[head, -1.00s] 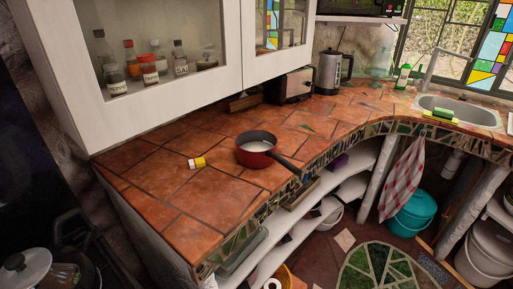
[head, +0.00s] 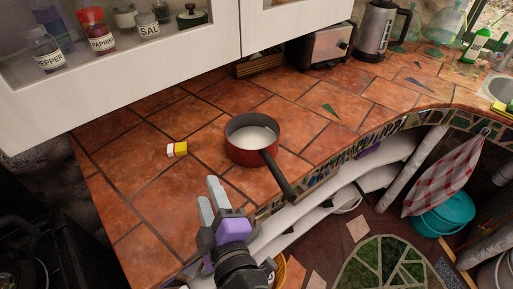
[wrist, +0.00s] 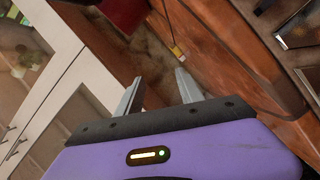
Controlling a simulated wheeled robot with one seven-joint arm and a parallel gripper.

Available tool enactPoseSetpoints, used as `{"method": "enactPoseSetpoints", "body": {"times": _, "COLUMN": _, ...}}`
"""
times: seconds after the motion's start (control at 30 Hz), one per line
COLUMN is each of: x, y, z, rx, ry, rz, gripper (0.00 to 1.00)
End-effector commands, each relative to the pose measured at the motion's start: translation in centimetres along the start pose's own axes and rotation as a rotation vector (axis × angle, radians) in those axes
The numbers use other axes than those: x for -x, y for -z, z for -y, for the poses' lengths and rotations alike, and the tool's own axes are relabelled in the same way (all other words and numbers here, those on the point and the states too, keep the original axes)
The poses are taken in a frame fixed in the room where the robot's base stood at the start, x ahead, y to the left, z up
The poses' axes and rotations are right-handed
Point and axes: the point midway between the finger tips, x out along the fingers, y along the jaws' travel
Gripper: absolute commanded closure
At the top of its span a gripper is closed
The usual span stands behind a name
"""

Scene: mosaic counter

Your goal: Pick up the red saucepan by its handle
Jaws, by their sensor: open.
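The red saucepan (head: 252,153) stands upright on the tiled counter, with white contents inside. Its dark handle (head: 276,174) points toward the front right and reaches past the counter's front edge. My gripper (head: 209,190) is open and empty, in front and to the left of the saucepan, apart from it and its handle. In the wrist view the open fingers (wrist: 158,78) have nothing between them. A dark red part of the saucepan (wrist: 118,12) shows at the top of that view, cut off by the frame.
A small yellow, white and red item (head: 177,149) lies on the counter (head: 130,185) left of the saucepan. A toaster (head: 322,46) and kettle (head: 380,30) stand behind. A white cabinet (head: 150,85) overhangs the back. White shelves (head: 330,200) lie below the front edge.

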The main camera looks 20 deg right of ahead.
Motion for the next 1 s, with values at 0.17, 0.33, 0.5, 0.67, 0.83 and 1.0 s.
{"method": "enactPoseSetpoints", "body": {"times": 0.17, "x": -0.7, "y": -1.2, "z": -4.3, "rx": 0.149, "ry": -0.128, "rz": 0.347, "gripper": 0.56}}
{"method": "enactPoseSetpoints", "body": {"times": 0.33, "x": 2.2, "y": -6.2, "z": -6.2, "rx": 0.24, "ry": -0.166, "rz": 0.667, "gripper": 0.56}}
{"method": "enactPoseSetpoints", "body": {"times": 0.5, "x": 4.5, "y": -8.9, "z": -6.4, "rx": 0.28, "ry": -0.156, "rz": 0.823, "gripper": 0.56}}
{"method": "enactPoseSetpoints", "body": {"times": 0.67, "x": 4.1, "y": -10.2, "z": -6.7, "rx": 0.292, "ry": -0.144, "rz": 0.85, "gripper": 0.56}}
{"method": "enactPoseSetpoints", "body": {"times": 0.83, "x": 3.1, "y": -11.4, "z": -7.1, "rx": 0.291, "ry": -0.144, "rz": 0.848, "gripper": 0.56}}
{"method": "enactPoseSetpoints", "body": {"times": 1.0, "x": 1.9, "y": -13.2, "z": -8.0, "rx": 0.291, "ry": -0.144, "rz": 0.848, "gripper": 0.56}}
